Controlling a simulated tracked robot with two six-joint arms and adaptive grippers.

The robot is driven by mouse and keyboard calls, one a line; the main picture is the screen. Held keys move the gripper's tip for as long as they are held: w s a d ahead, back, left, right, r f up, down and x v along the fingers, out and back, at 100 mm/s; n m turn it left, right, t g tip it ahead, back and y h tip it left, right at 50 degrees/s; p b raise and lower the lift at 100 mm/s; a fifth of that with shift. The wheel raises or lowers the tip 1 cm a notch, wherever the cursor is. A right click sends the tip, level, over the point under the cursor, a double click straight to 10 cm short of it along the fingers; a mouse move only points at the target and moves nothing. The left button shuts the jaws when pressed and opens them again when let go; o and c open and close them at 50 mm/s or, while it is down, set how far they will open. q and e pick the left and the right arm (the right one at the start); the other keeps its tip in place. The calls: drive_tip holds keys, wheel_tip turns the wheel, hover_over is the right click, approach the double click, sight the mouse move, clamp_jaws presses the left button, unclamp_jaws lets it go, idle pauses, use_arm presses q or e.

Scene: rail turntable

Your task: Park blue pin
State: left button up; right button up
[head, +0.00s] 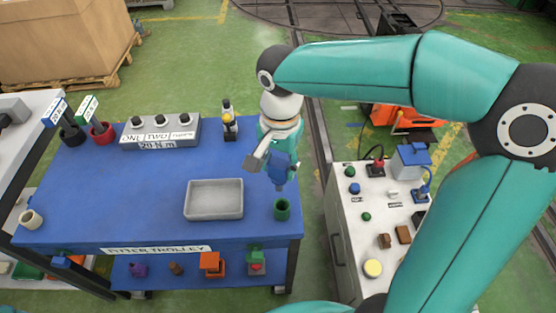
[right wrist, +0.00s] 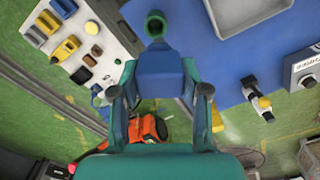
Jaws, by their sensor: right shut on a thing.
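My right gripper (head: 268,160) is shut on the blue pin (head: 281,169), over the right end of the blue trolley top (head: 150,195). The pin has a blocky blue body and a narrower lower end pointing down. In the right wrist view the pin (right wrist: 160,72) sits between the two fingers of the gripper (right wrist: 160,95). A green cup (head: 281,209) stands near the trolley's front right corner, just in front of the pin in the head view. In the right wrist view the cup (right wrist: 155,25) shows just past the pin's end. My left gripper is not in view.
A grey tray (head: 214,213) lies left of the cup. A grey button box (head: 160,145) and a black-yellow device (head: 229,125) stand at the back. Black (head: 72,136) and red (head: 103,134) cups hold tags. A white cabinet (head: 345,230) with several parts stands right, across a gap.

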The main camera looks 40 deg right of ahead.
sight(282, 182)
drive_tip(key=shift+s+d, duration=0.25)
drive_tip(key=shift+f+b, duration=0.85)
drive_tip(key=shift+f, duration=0.05)
drive_tip(key=shift+f+b, duration=1.65)
drive_tip(key=shift+f, duration=0.35)
drive_tip(key=shift+f+b, duration=2.4)
drive_tip(key=shift+f, duration=0.35)
drive_tip(key=o, duration=1.4)
drive_tip(key=shift+c, duration=0.2)
drive_tip(key=shift+r, duration=0.1)
wheel_tip(282, 182, up, 12)
drive_tip(key=shift+s+f, duration=0.1)
